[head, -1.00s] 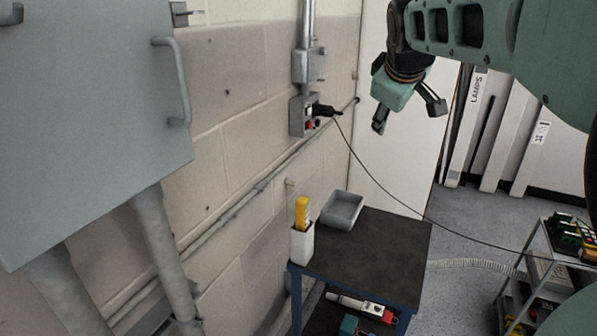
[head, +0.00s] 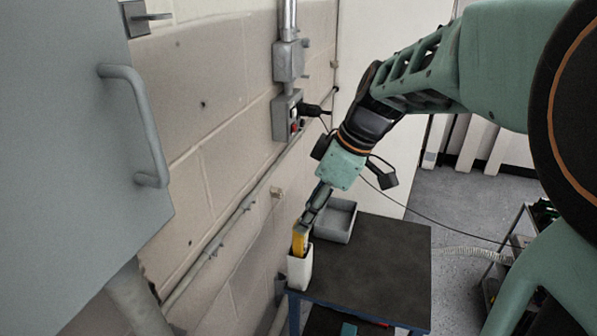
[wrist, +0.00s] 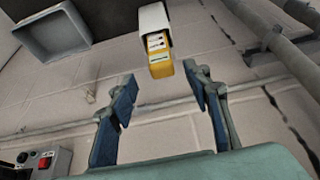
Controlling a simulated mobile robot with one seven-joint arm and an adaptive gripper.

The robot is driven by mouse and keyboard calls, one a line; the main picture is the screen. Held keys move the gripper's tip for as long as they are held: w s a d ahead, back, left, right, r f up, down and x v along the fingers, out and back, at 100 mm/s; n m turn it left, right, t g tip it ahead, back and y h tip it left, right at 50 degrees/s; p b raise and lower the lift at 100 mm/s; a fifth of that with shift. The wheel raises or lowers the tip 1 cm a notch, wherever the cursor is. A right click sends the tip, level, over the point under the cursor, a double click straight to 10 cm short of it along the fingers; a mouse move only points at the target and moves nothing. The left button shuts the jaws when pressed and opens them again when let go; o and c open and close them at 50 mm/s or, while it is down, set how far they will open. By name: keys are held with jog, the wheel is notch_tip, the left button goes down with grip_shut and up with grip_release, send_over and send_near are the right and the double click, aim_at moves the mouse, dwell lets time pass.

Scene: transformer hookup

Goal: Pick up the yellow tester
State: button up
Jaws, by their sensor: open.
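The yellow tester (head: 300,240) stands upright in a white holder (head: 300,268) at the near left corner of the dark-topped table. In the wrist view the tester (wrist: 160,62) shows its yellow end sticking out of the white holder (wrist: 153,19). My gripper (head: 308,222) is just above the tester in the head view and partly covers its top. In the wrist view my gripper (wrist: 163,85) is open, with its blue-padded fingers spread and the tester's end lined up between them, beyond the tips. No contact with the tester shows.
A grey tray (head: 338,236) sits behind the holder on the table (head: 375,265). The block wall with conduit runs close on the left. A switch box (head: 287,116) has a black plug and a cable that passes behind my arm. The table's right part is clear.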

send_over(300, 254)
jog(key=w, duration=0.2)
notch_tip(300, 254, down, 6)
jog(key=shift+s, duration=0.1)
jog(key=shift+c, duration=0.3)
grip_shut()
